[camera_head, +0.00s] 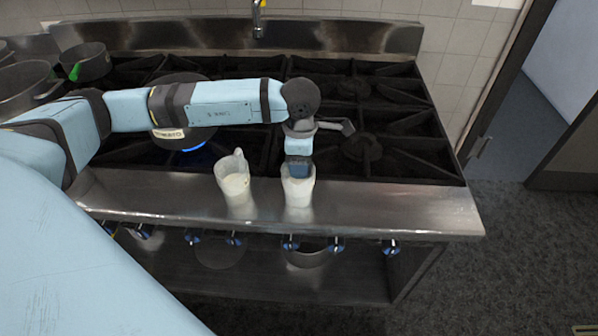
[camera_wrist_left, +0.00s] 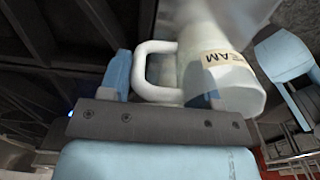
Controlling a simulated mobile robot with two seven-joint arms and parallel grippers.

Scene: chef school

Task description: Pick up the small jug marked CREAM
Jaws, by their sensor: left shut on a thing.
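The small white jug marked CREAM (camera_head: 298,190) stands at the front steel edge of the stove. In the left wrist view the jug (camera_wrist_left: 228,80) fills the upper right, with the letters "EAM" readable on its label. Its white handle loop (camera_wrist_left: 147,75) lies between the two fingers of my left gripper (camera_wrist_left: 160,78). My left gripper (camera_head: 299,170) reaches down on the jug from behind and is shut on it, at the handle side. I cannot tell whether the jug's base touches the steel. My right gripper does not show.
A dark labelled pan (camera_head: 168,134) sits over a lit blue flame (camera_head: 193,149), partly behind my left arm. Dark pots (camera_head: 85,62) stand at the back left. The steel edge to the right (camera_head: 400,208) is clear.

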